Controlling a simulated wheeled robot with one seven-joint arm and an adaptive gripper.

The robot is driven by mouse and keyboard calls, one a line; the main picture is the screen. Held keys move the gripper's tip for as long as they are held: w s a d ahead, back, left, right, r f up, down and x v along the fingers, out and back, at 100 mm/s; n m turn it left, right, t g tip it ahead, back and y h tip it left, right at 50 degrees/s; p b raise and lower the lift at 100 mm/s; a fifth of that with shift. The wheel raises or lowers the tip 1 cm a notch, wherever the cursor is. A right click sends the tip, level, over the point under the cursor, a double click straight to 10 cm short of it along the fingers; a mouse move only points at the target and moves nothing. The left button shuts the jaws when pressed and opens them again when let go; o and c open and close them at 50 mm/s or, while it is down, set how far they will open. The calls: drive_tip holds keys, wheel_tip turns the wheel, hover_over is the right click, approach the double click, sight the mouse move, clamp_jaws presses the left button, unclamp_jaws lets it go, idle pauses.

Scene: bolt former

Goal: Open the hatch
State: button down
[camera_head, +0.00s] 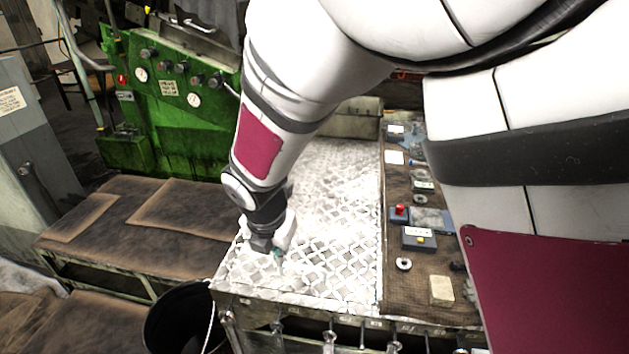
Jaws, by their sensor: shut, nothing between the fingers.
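My gripper (276,254) is at the end of my white and maroon arm, pointing down over the front left part of a pale diamond-patterned metal surface (335,200). It is small in the view and looks shut, with nothing seen in it. Whether its tips touch the surface, I cannot tell. No hatch can be made out for certain. A green machine panel (175,100) with gauges and knobs stands at the back left. My arm hides part of the area behind the patterned surface.
A brown mat (395,275) on the right holds a red-button box (400,212), a ring (403,264) and other small parts. A black bucket (178,320) stands at the front left. A low brown bench (150,225) and a grey cabinet (35,150) are on the left.

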drive_tip(key=f+n, duration=0.2)
drive_tip(key=b, duration=0.4)
approach(285, 280)
drive_tip(key=x, duration=0.6)
drive_tip(key=shift+s, duration=0.1)
drive_tip(key=shift+r, duration=0.15)
